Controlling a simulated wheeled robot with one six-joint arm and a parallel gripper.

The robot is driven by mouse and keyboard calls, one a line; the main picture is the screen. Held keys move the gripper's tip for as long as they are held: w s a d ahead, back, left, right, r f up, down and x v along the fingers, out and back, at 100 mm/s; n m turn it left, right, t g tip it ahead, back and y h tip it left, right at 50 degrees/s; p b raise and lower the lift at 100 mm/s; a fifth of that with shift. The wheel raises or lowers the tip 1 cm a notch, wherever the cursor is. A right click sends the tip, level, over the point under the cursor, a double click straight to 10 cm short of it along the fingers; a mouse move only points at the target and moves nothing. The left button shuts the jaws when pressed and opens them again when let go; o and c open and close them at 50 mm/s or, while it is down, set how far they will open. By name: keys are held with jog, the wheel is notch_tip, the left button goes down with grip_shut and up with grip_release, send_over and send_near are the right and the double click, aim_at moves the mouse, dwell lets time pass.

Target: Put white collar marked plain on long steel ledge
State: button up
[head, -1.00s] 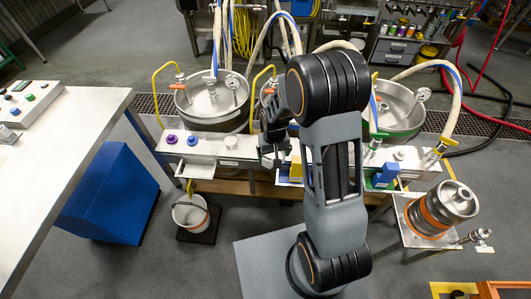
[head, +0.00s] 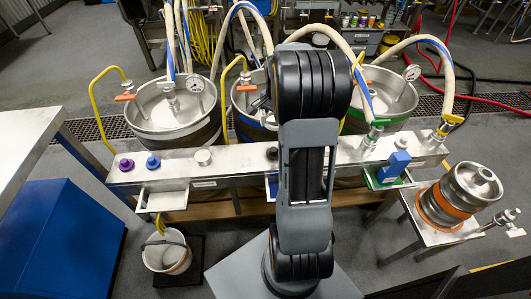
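The long steel ledge (head: 235,160) runs across the middle of the head view, in front of several steel vessels. A dark round piece (head: 271,153) sits farther right, close to my arm. No marking can be read on the white collar, so I cannot tell whether it is the plain one. My gripper is hidden behind my raised arm, and whether it holds anything does not show.
Vessels with hoses and gauges stand behind the ledge, the left one (head: 165,108) nearest. A blue block (head: 395,166) is at the ledge's right part. A keg (head: 447,205) stands on a side table at right. A bucket (head: 166,252) stands on the floor at left.

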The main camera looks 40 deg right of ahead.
jog(key=w+a+f+b, duration=0.15)
jog(key=a+f, duration=0.25)
jog(key=a, duration=0.4)
send_over(243, 157)
jog(key=d, duration=0.1)
notch_tip(243, 157, down, 4)
jog(key=shift+d+f+b, duration=0.1)
jog(key=shift+b, duration=0.25)
jog(key=shift+a+f, duration=0.3)
jog(key=shift+f, duration=0.05)
jog(key=shift+a+f+b, duration=0.15)
jog(key=shift+f+b, duration=0.1)
jog(key=shift+f, duration=0.7)
jog(key=shift+a+f+b, duration=0.15)
jog(key=shift+f+b, duration=0.1)
jog(key=shift+f, duration=0.65)
jog(key=o, duration=0.5)
jog(key=shift+f, duration=0.15)
jog(key=shift+o, duration=0.3)
